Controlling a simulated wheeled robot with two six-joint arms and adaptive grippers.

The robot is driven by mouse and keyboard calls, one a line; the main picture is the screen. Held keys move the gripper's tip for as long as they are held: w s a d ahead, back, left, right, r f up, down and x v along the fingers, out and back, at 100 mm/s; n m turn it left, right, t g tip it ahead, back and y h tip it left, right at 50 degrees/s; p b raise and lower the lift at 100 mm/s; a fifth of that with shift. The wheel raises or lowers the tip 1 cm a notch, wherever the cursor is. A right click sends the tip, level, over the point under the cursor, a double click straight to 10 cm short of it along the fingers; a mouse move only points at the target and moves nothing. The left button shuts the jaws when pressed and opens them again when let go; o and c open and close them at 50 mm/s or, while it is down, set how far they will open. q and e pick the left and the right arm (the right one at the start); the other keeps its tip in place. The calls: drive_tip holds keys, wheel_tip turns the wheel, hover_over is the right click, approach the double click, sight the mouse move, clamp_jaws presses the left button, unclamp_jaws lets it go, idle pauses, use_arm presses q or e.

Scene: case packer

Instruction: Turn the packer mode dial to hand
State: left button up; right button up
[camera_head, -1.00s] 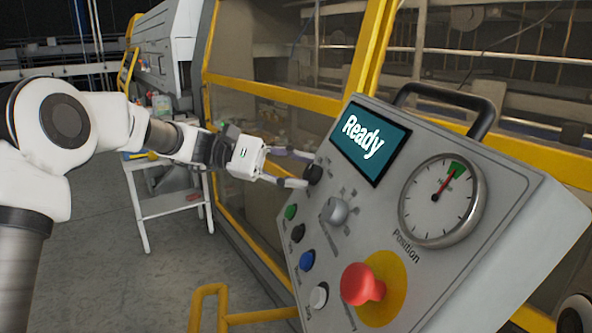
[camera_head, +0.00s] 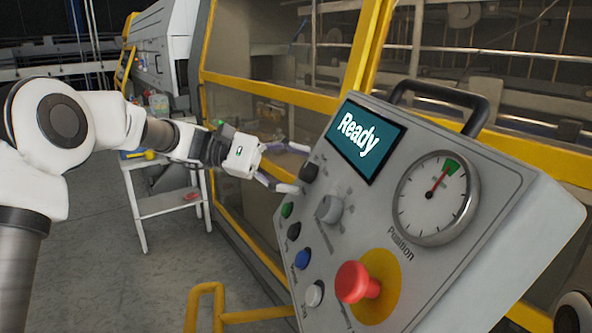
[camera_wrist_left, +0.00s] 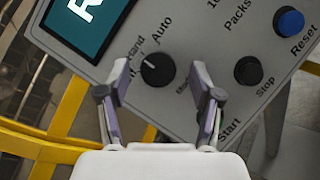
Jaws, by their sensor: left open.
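The mode dial is a small black knob (camera_head: 309,172) on the grey sloping control panel, left of the screen's lower corner. In the left wrist view the black dial (camera_wrist_left: 157,70) has a white pointer line aimed up and left, toward the partly hidden "Hand" label (camera_wrist_left: 136,47); the "Auto" label (camera_wrist_left: 162,28) is above it. My left gripper (camera_head: 294,168) is open in front of the dial. In the left wrist view its fingers (camera_wrist_left: 160,74) stand on either side of the dial with visible gaps. My right gripper is not in view.
The panel also carries a grey knob (camera_head: 329,209), a red mushroom button (camera_head: 358,282), a gauge (camera_head: 437,197), a "Ready" screen (camera_head: 366,141) and several push buttons, including a blue one (camera_head: 302,259). A yellow rail (camera_head: 208,300) stands below. A small table (camera_head: 165,205) is behind my arm.

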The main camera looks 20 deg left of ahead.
use_arm(q)
drive_tip(key=a+r, duration=0.1)
drive_tip(key=a, duration=1)
drive_tip(key=shift+s+r, duration=0.35)
drive_tip(key=shift+s, duration=0.05)
drive_tip(key=shift+a, duration=0.1)
